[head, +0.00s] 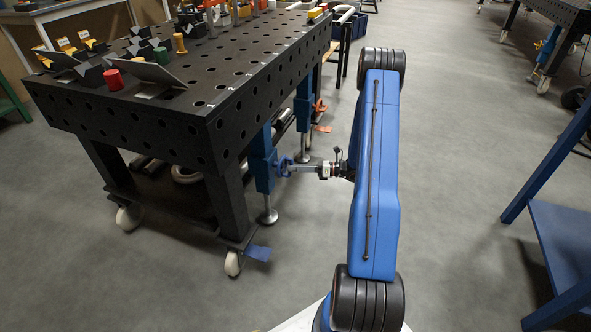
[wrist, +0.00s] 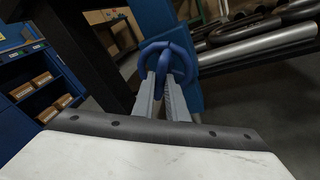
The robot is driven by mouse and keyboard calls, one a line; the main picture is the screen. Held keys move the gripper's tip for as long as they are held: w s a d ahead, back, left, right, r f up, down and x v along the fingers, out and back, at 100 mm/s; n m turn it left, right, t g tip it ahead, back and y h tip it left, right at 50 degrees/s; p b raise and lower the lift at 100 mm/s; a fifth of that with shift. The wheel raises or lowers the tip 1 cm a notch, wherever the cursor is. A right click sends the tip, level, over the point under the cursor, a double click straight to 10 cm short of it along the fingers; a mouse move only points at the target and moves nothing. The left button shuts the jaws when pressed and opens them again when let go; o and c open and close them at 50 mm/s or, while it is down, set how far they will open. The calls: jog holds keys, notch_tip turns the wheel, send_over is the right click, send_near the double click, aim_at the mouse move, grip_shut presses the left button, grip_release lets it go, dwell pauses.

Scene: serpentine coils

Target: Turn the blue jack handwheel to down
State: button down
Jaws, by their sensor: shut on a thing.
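The blue jack handwheel (wrist: 168,52) is a small ring-shaped wheel on the side of a blue jack post. It also shows in the head view (head: 284,166), partly hidden by my gripper. The jack (head: 262,160) stands beside the table leg, with its round foot on the floor. My gripper (wrist: 166,82) reaches the wheel from the right in the head view (head: 290,168). Its two fingers are shut on the wheel's near part. The exact contact is small and partly hidden.
A black perforated welding table (head: 200,125) on casters (head: 232,262) carries several fixtures and parts. A blue pedal (head: 258,253) sticks out by the near caster. A blue stand (head: 560,235) is at the right. The grey floor between is clear.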

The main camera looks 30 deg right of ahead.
jog(key=n+t+h, duration=0.1)
jog(key=n+h, duration=0.1)
jog(key=n, duration=0.4)
jog(key=n+t+h, duration=0.1)
jog(key=n+h, duration=0.1)
jog(key=n, duration=0.4)
jog(key=a+n+t+h, duration=0.1)
jog(key=n+h, duration=0.1)
jog(key=n, duration=0.5)
jog(key=shift+s+h, duration=0.4)
jog(key=shift+t, duration=0.3)
dwell(0.4)
jog(key=c, duration=1.8)
grip_release()
jog(key=shift+o, duration=0.2)
jog(key=shift+d+r, duration=0.1)
jog(key=v, duration=1.7)
jog(key=shift+s, duration=0.15)
